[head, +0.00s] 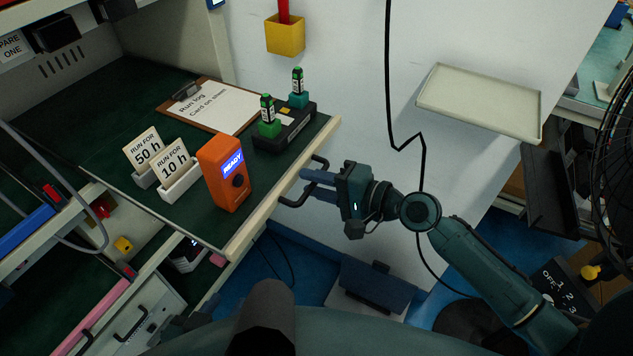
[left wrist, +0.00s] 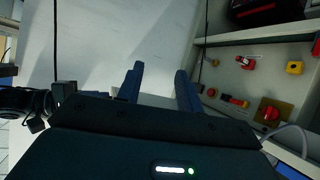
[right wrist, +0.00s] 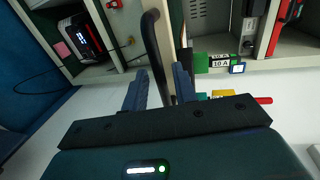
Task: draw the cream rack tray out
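The cream-edged rack tray (head: 283,189) with a dark green top is at the centre left of the head view. A black bar handle (head: 292,203) stands off its front edge. The handle (right wrist: 151,40) also shows in the right wrist view. My right gripper (head: 311,188) is at this handle, and the bar passes between its fingers (right wrist: 160,85). Whether the fingers press on the bar is unclear. My left gripper (left wrist: 158,80) is open and empty in the left wrist view, facing a pale wall.
On the green top stand an orange READY unit (head: 226,172), two run-time cards (head: 174,161), a clipboard (head: 210,108) and a black holder (head: 285,135) with two green-topped cells. A bare cream shelf (head: 480,100) is at right. Blue floor shows below the handle.

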